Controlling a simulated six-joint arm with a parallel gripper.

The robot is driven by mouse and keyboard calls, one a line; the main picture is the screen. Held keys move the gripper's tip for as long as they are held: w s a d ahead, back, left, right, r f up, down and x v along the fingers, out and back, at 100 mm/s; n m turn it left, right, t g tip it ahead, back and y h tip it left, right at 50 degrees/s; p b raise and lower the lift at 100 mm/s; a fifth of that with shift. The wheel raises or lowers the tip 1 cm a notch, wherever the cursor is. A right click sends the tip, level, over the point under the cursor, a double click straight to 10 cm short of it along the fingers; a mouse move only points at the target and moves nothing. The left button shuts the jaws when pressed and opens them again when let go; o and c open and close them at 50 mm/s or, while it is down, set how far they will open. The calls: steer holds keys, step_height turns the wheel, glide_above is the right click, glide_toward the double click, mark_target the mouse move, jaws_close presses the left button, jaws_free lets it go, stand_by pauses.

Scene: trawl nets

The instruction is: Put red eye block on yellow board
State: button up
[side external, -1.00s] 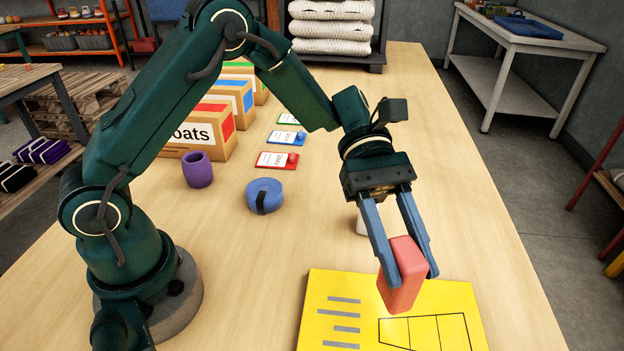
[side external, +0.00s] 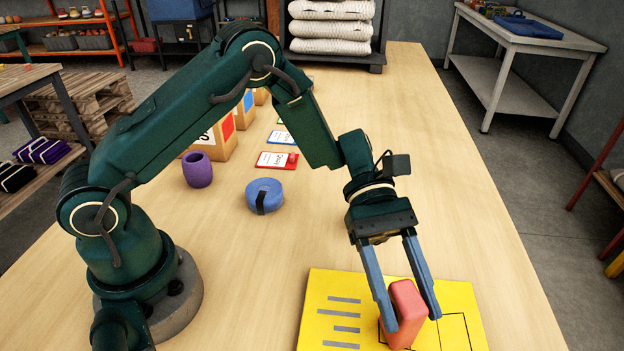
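The red block (side external: 405,312) is upright between the two fingers of my gripper (side external: 412,318), which is shut on it. Its top shows between the fingers; no eye mark can be made out on it. The yellow board (side external: 315,315) lies flat at the front of the table. It has grey bars on its left and a black outlined, divided area on its right. The block is over the left part of that outlined area and hides some of its lines. Its lower end is at or very near the board; I cannot tell whether it touches.
A blue round object (side external: 264,196) with a dark band and a purple cup (side external: 197,170) stand left of the board. Red-edged (side external: 276,160) and blue-edged cards lie behind them, near cardboard boxes (side external: 212,140). The table's right side is clear.

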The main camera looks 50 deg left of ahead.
steer(key=shift+o, duration=0.2)
steer(key=shift+a+r, duration=0.1)
steer(key=shift+r, duration=0.1)
steer(key=v, duration=1.2)
steer(key=s+a+r+m+t+y, duration=0.4)
steer(key=s+a+m+t+y, duration=0.6)
steer(key=s+m+y, duration=0.2)
steer(key=shift+s+m+t, duration=0.3)
steer(key=shift+s+m, duration=0.25)
steer(key=shift+m, duration=0.25)
